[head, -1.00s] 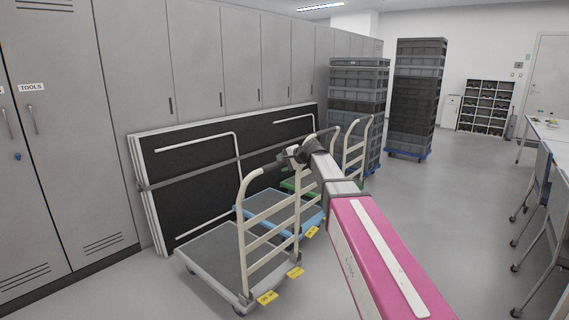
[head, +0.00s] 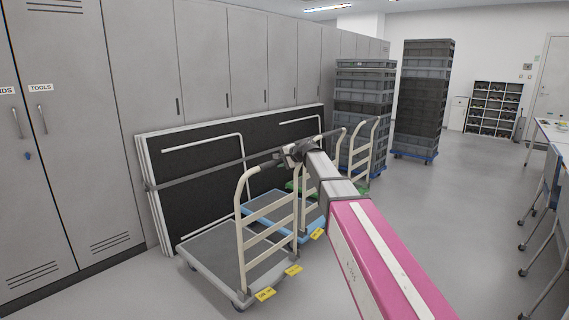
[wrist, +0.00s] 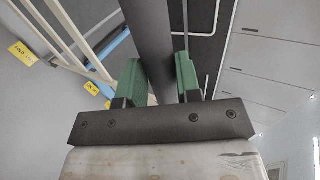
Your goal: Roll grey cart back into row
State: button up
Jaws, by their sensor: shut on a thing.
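The grey cart (head: 212,250) stands on the floor at the lower middle of the head view. It has a flat grey deck and a beige tube handle (head: 241,205) with cross rails. A blue cart (head: 270,205) stands close behind the grey one. A green cart (head: 296,186) is beyond it, mostly hidden by handles and my arm.
Stacked grey crates on dollies (head: 363,110) (head: 422,95) stand farther back. The floor between (head: 460,220) is clear.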

jog(key=w+a, duration=0.6)
jog(key=a, duration=0.2)
jog(key=shift+w, duration=0.15)
dwell(0.5)
jog(key=o, duration=1.3)
jog(key=shift+c, duration=0.2)
jog(key=shift+v, duration=4.95)
